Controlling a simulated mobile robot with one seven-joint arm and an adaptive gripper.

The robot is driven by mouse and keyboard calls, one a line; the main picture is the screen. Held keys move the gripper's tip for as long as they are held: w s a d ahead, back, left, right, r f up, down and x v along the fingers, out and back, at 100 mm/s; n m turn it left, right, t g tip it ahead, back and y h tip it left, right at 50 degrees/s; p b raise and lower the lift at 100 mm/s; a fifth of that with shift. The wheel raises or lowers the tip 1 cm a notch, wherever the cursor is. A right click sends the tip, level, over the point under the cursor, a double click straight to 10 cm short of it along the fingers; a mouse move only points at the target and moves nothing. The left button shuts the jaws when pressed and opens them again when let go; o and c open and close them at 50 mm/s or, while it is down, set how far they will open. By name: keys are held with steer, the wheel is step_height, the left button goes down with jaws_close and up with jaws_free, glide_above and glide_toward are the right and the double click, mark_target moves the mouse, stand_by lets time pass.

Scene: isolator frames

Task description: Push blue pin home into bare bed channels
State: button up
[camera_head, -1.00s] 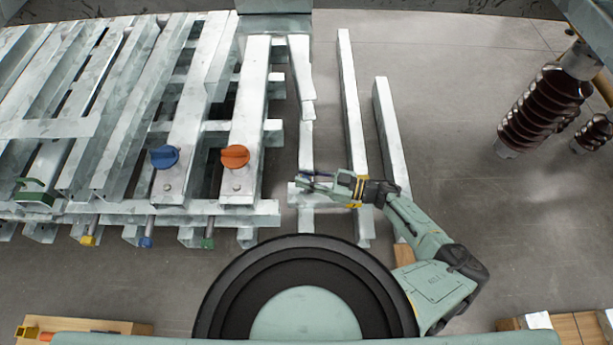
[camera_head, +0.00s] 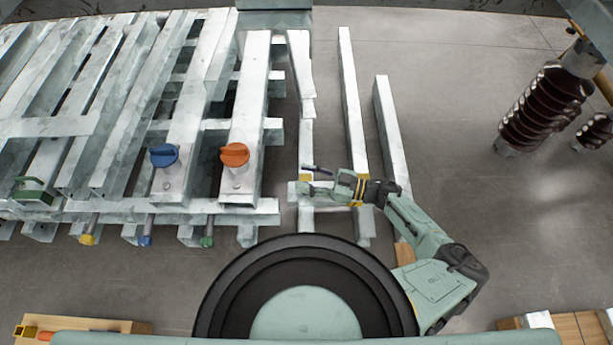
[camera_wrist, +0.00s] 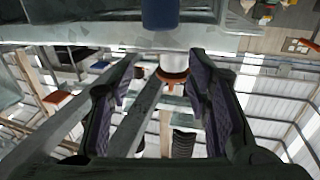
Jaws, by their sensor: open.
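My gripper (camera_head: 309,179) is open at the near end of the bare rails, right of the bed, and its fingers also show apart in the wrist view (camera_wrist: 164,62). In the wrist view a blue cylinder (camera_wrist: 160,14) stands at the top centre against a grey steel beam (camera_wrist: 100,41). A white and orange part (camera_wrist: 173,66) shows just below the beam, between the fingertips; I cannot tell whether it joins the blue cylinder or touches the fingers. In the head view a blue-ended pin (camera_head: 146,240) sticks out under the bed's front rail.
A blue knob (camera_head: 163,155) and an orange knob (camera_head: 235,154) stand on the bed beams. Yellow (camera_head: 88,239) and green (camera_head: 207,241) pin ends flank the blue one. Two long steel bars (camera_head: 353,120) (camera_head: 391,130) lie near my arm. Floor on the right is clear before the brown insulators (camera_head: 545,108).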

steer(key=v, duration=0.7)
steer(key=shift+d, duration=0.15)
stand_by(0.3)
